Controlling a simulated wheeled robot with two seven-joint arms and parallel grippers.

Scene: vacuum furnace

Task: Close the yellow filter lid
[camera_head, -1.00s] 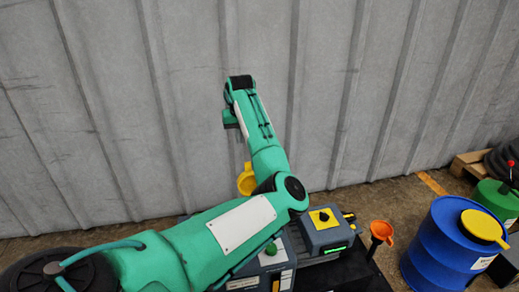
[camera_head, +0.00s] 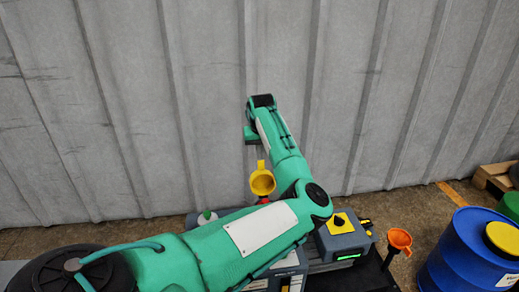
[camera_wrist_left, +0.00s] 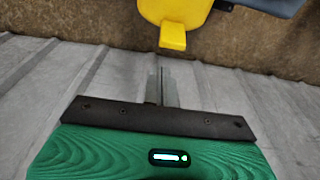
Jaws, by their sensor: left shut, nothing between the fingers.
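The yellow filter lid (camera_head: 262,183) stands raised behind my left arm in the head view, with its round hollow side facing me and a small tab at its top. The wrist view shows part of the lid (camera_wrist_left: 178,10) and its blocky tab (camera_wrist_left: 173,38) just beyond the fingertips. My left gripper (camera_wrist_left: 162,72) is shut and empty, its fingers pointing at the tab with a small gap that looks open. In the head view the fingers are small, and my forearm hides what lies under the lid. My right gripper is not in view.
A blue drum (camera_head: 465,252) stands farther right. A corrugated grey wall (camera_head: 400,90) rises close behind.

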